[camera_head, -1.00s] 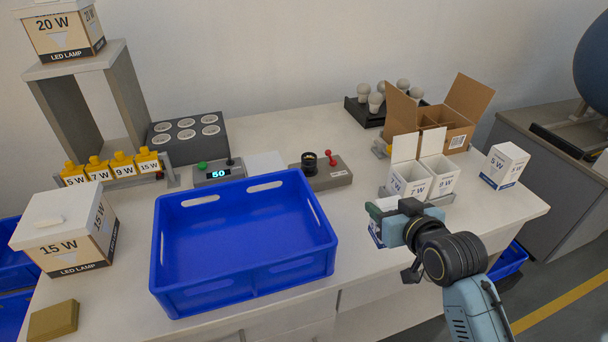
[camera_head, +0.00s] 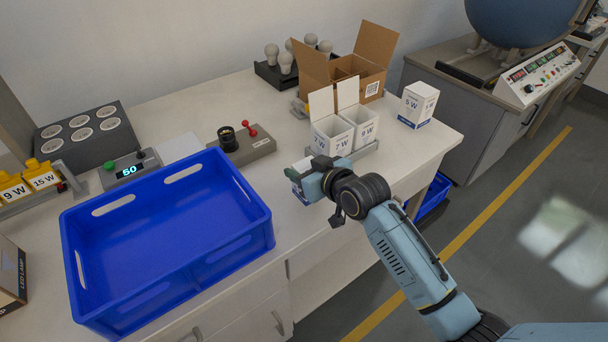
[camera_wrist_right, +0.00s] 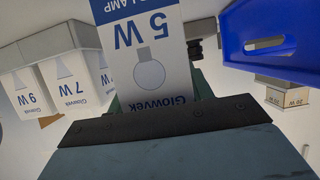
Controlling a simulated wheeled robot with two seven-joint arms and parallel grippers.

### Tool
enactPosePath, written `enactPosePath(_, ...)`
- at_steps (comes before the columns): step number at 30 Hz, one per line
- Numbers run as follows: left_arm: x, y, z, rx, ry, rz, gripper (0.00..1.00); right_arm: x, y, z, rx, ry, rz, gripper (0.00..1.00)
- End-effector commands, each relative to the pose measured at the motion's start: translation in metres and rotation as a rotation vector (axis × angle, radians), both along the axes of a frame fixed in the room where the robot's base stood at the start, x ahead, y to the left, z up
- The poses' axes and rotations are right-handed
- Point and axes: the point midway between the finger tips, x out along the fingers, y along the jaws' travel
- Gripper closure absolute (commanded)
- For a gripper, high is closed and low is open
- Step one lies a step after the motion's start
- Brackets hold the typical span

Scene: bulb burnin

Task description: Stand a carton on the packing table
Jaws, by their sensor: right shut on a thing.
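My right gripper (camera_head: 317,180) is shut on a white and blue 5 W carton (camera_head: 301,192), near the front edge of the white table (camera_head: 255,168). In the head view the gripper mostly hides this carton. In the right wrist view the held carton (camera_wrist_right: 150,45) fills the middle, with its print upside down. I cannot tell whether it touches the table. Another 5 W carton (camera_head: 416,106) stands closed and upright at the table's right end. Open 7 W (camera_head: 331,137) and 9 W (camera_head: 363,128) cartons stand in a grey holder. My left gripper is out of view.
A blue crate (camera_head: 250,225) takes up the table's front left. A brown open box (camera_head: 372,78) with raised flaps and a black tray (camera_head: 268,76) of bulbs stand at the back. A bench (camera_head: 455,95) with a control panel (camera_head: 540,78) is beyond a floor gap.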

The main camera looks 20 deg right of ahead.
Motion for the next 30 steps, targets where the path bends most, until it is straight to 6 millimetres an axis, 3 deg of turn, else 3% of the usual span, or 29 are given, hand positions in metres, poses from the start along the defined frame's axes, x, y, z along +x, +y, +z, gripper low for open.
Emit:
enactPosePath(3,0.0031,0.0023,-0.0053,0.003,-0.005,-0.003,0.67,-0.0004,0.0003,-0.0166,0.002,0.002,0.0,0.73)
enactPosePath(14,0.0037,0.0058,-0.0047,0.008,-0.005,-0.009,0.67,-0.0001,0.0001,-0.0192,0.0,0.0,0.0,0.73)
enactPosePath(15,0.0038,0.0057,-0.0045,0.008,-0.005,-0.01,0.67,-0.0001,0.0,-0.0191,0.0,0.0,0.0,0.45)
enactPosePath(19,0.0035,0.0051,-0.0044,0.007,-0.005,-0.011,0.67,-0.0002,0.0,-0.0189,0.0,0.0,0.0,0.28)
enactPosePath(30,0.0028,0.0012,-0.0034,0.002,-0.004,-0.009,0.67,-0.0012,-0.0006,-0.0143,0.0,0.0,0.0,0.28)
